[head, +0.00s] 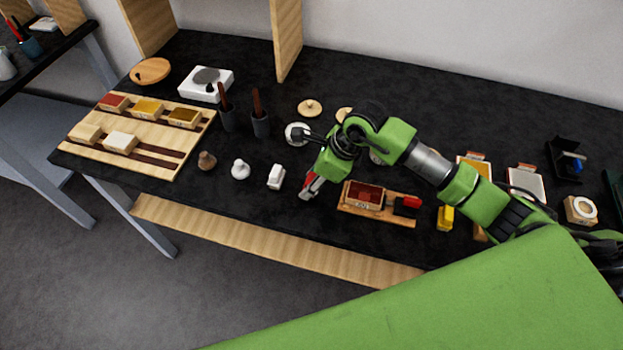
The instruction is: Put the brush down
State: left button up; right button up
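My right arm reaches in from the right over the black table, and its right gripper (308,165) hangs near the table's middle. A small red and pale piece (311,184) shows at the gripper's lower end. It may be the brush, but I cannot tell whether it is held, lies behind, or belongs to the gripper. The finger opening is too small and too covered to read. No other brush is clear; two dark cups (261,126) and (228,119) hold upright brown handles. My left gripper is out of view.
A small white block (276,176), a white knob (240,169) and a brown knob (207,160) stand left of the gripper. A wooden tray with a red box (363,195) lies to its right. A wooden board (153,164) with coloured blocks lies left. The front edge is close.

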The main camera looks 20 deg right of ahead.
jog(key=shift+f, duration=0.15)
jog(key=o, duration=1)
jog(key=shift+o, duration=0.2)
jog(key=shift+r, duration=0.3)
jog(key=b+v, duration=0.2)
jog(key=v, duration=0.9)
jog(key=shift+d+r, duration=0.2)
jog(key=shift+r, duration=0.15)
jog(key=shift+s, duration=0.1)
